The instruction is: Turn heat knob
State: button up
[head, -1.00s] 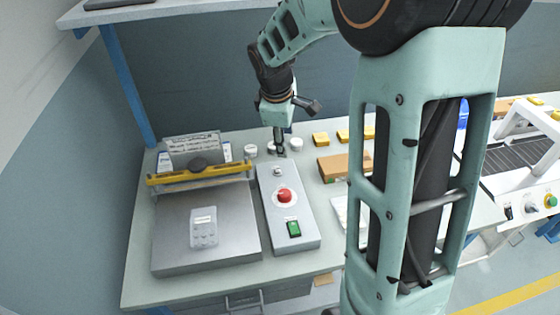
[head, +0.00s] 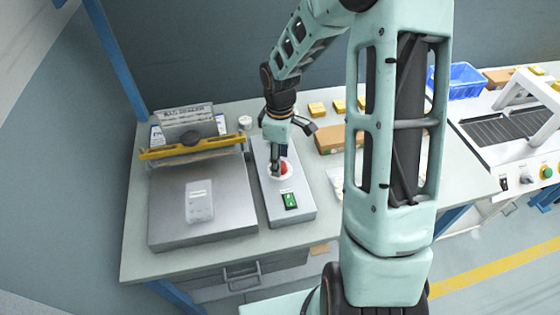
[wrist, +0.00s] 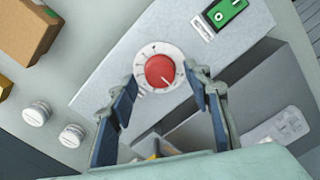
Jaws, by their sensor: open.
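The heat knob is a round red knob on a white dial on the grey control box. In the wrist view the knob (wrist: 160,71) lies between and a little beyond my open fingertips, with a pale pointer mark on its face. In the head view the knob (head: 285,168) is partly hidden by my gripper (head: 276,170), which is over the box from the left rear. The wrist view shows my gripper (wrist: 160,80) with its two dark-padded fingers apart and nothing between them held. The control box (head: 276,208) also bears a green rocker switch (head: 290,200).
A bag sealer (head: 200,205) with a yellow bar (head: 190,148) stands left of the box, a clear pouch (head: 199,201) on its plate. White-lidded jars (wrist: 37,113) and cardboard boxes (wrist: 20,40) lie nearby. A blue bin (head: 458,80) stands at right.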

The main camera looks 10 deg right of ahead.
jog(key=shift+f, duration=0.7)
jog(key=c, duration=1.2)
jog(key=shift+o, duration=0.2)
